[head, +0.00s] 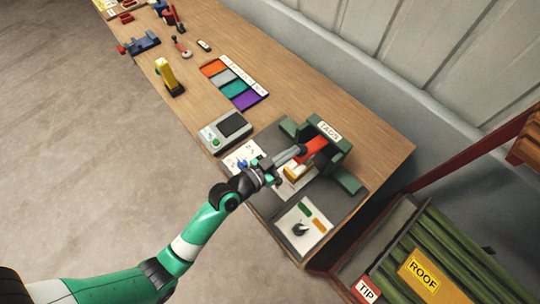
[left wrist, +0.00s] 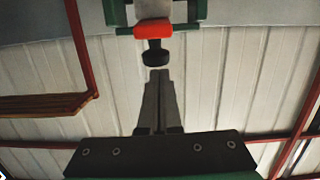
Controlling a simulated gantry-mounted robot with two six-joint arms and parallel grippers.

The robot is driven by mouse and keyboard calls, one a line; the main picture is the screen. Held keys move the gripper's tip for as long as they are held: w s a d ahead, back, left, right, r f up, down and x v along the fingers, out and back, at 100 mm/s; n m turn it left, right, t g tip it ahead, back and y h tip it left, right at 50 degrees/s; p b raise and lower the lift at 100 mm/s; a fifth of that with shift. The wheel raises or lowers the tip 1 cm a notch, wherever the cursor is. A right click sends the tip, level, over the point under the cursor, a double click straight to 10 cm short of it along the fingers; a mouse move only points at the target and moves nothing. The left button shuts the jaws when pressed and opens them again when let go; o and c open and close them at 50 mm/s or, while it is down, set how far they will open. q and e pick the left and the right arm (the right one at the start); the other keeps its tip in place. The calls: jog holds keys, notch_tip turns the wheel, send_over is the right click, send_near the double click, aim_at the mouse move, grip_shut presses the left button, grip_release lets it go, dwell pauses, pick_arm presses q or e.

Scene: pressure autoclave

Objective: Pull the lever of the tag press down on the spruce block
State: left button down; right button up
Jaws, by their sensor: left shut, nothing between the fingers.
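The tag press (head: 342,152) is a green frame labelled TAGS on a grey mat at the near end of the bench. Its red lever (head: 315,146) shows in the press opening. In the left wrist view the red lever part (left wrist: 153,32) ends in a black knob (left wrist: 155,54). A pale yellowish block, seemingly the spruce block (head: 296,170), lies below the lever, partly hidden by my gripper. My left gripper (head: 302,151) is shut and empty, its tips close to the lever. In the left wrist view its tips (left wrist: 160,76) appear just short of the knob; contact is unclear.
A grey device with a dark pad (head: 231,125) and a coloured strip board (head: 235,83) stand along the bench. A white card (head: 302,228) lies at the bench's near end. A bin with green slats, signed ROOF (head: 424,272) and TIP (head: 367,289), is at lower right.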

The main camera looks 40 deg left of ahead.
pick_arm(q)
jog(key=r+b+v, duration=0.1)
jog(key=v, duration=0.9)
jog(key=shift+b, duration=0.3)
jog(key=shift+w, duration=0.1)
